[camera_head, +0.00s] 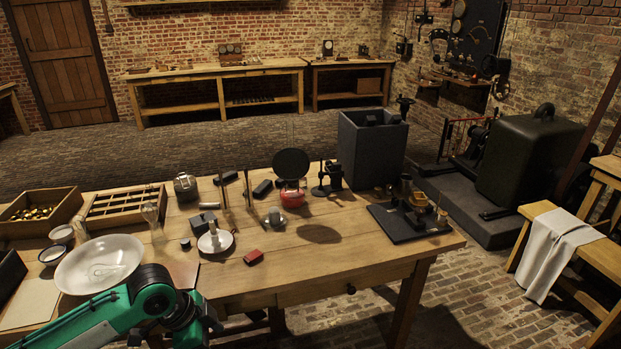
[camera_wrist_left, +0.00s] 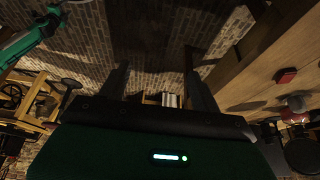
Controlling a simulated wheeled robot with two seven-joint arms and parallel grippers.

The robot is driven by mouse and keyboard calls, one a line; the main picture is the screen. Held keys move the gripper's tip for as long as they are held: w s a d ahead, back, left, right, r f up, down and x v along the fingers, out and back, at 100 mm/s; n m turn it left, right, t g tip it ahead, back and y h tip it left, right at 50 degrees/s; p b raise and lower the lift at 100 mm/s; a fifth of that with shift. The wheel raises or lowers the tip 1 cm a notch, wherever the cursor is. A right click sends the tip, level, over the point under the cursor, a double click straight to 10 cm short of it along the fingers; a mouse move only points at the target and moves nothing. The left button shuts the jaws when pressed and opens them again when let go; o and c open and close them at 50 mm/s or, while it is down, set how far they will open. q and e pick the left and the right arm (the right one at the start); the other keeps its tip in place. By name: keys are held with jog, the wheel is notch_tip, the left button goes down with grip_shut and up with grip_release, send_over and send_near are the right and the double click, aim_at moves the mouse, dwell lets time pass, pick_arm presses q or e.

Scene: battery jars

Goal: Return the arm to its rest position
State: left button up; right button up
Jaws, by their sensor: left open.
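My left arm (camera_head: 120,307), green and black, comes in from the lower left and reaches past the front edge of the wooden table (camera_head: 330,262). Its dark wrist end hangs by the table's front edge; the fingers are not clear in the head view. In the left wrist view my left gripper (camera_wrist_left: 156,58) has its two dark fingers spread apart, with nothing between them but brick floor behind. A green arm link of mine shows at that view's upper left. My right gripper is not in view.
Near the arm are a white dish (camera_head: 98,264), a candle holder (camera_head: 215,241) and a small red block (camera_head: 253,257). A slatted tray (camera_head: 125,204), a grey jar (camera_head: 371,150) and a black-based device (camera_head: 410,222) stand farther back. The table's front right is mostly clear.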

pick_arm(q)
jog(key=w+a+f+n+t, duration=0.25)
jog(key=w+f, duration=0.25)
jog(key=f, duration=0.5)
jog(key=w+a+f+n+t, duration=0.1)
jog(key=w+f+n, duration=0.3)
jog(key=f, duration=0.5)
jog(key=s+a+f+n+y, duration=0.2)
jog(key=a+f+n, duration=0.15)
jog(key=f, duration=0.85)
jog(key=s+a+f+n+g+y, duration=0.1)
jog(key=s+a+f, duration=0.1)
jog(key=s+f, duration=0.9)
jog(key=s+a+f+n+y, duration=0.1)
jog(key=s+a+f, duration=0.1)
jog(key=s+f, duration=0.95)
jog(key=s+d+f+g, duration=0.1)
jog(key=s+d+f, duration=0.1)
jog(key=s, duration=1.1)
jog(key=s+d+f+g, duration=0.1)
jog(key=s+f, duration=0.4)
jog(key=s, duration=0.7)
jog(key=shift+s+d+f+g, duration=0.3)
jog(key=shift+s+d+g, duration=0.1)
jog(key=shift+d, duration=0.15)
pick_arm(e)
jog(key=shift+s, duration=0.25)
